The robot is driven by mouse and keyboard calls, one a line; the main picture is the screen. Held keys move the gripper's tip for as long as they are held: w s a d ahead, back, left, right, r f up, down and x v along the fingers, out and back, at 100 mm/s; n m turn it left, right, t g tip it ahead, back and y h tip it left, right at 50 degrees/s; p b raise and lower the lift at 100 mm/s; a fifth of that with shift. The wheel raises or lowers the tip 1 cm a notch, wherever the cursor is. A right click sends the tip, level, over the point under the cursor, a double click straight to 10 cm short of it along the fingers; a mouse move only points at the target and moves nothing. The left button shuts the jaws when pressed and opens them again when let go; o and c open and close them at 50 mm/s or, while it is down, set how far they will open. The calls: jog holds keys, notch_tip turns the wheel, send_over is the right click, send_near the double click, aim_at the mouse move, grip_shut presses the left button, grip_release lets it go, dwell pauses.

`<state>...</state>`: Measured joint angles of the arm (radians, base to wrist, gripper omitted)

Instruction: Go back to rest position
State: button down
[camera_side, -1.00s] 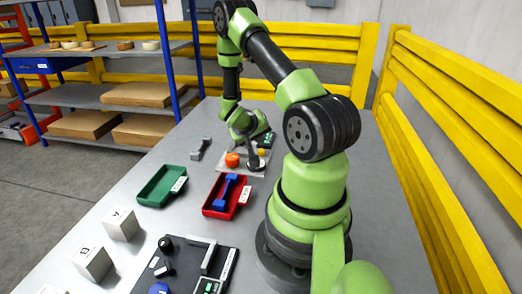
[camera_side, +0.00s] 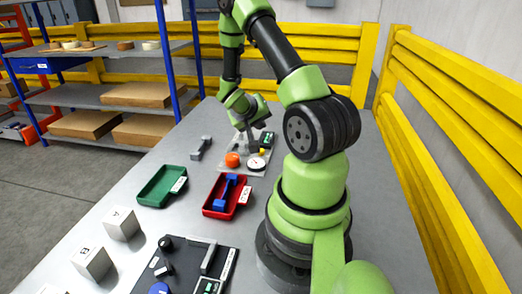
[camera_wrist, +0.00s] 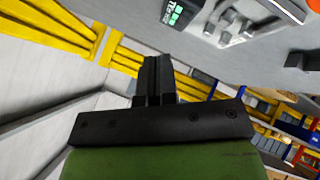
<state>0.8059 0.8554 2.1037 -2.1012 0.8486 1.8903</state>
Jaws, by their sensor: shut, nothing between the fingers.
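My gripper (camera_side: 250,139) is above the far part of the control panel, held at a tilt, and appears clear of it. In the wrist view, the two dark fingers of my gripper (camera_wrist: 158,62) are together with nothing between them. The control panel (camera_side: 246,172) lies on the table with an orange knob (camera_side: 233,160), a round white gauge (camera_side: 257,163) and a small display (camera_side: 266,138). In the wrist view the green-lit display (camera_wrist: 172,13) is at the top. The panel's far middle is partly hidden by my gripper.
A green tray (camera_side: 155,200) and a red tray (camera_side: 211,210) holding a blue part (camera_side: 224,192) stand nearer. A grey part (camera_side: 201,148) lies left of the panel. Blocks (camera_side: 121,224) and a dark fixture (camera_side: 185,252) are in front. Yellow rails (camera_side: 450,100) border the table.

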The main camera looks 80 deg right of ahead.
jog(key=w+a+r+n+t+y, duration=0.1)
jog(key=w+a+r+t+y, duration=0.15)
jog(key=a+r, duration=1.05)
jog(key=s+a+r+n+t+y, duration=0.1)
jog(key=a+r+n+t+y, duration=0.2)
jog(key=a, duration=0.7)
jog(key=s+a+r+n+t+y, duration=0.2)
jog(key=a+r+n+t+y, duration=0.2)
jog(key=a, duration=0.6)
notch_tip(320, 180, up, 2)
jog(key=shift+a+n+y, duration=0.3)
jog(key=shift+a+y, duration=0.05)
jog(key=shift+y, duration=0.3)
